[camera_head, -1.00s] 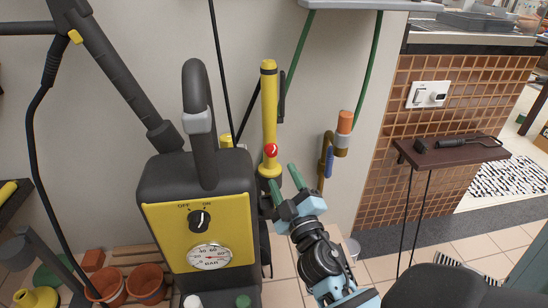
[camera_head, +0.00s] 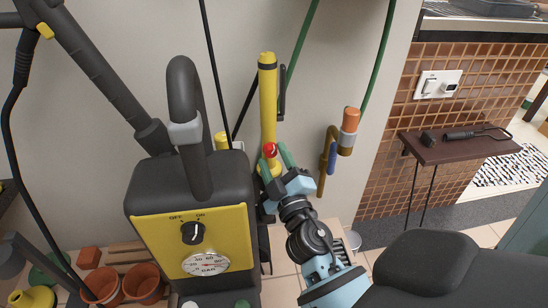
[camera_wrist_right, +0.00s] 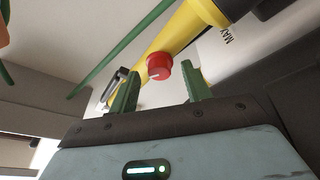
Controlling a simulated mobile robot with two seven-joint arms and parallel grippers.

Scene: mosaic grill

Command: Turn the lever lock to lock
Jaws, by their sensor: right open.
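A red round knob (camera_head: 270,149) sits on the lower part of an upright yellow tube (camera_head: 267,100) behind the yellow and black pressure washer (camera_head: 222,240). I take the knob to be the lever lock's handle, but its lock position cannot be read. My right gripper (camera_head: 273,163) is open at the knob, with its green fingers on either side. In the right wrist view the red knob (camera_wrist_right: 159,66) shows between and just beyond the fingertips (camera_wrist_right: 160,88). Contact cannot be told. My left gripper is not in view.
The washer's black handle (camera_head: 184,95) stands just left of the tube. A brass tap (camera_head: 328,160) with an orange part is on the wall to the right. A small dark shelf (camera_head: 470,150) is farther right. Terracotta pots (camera_head: 143,283) stand at the lower left.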

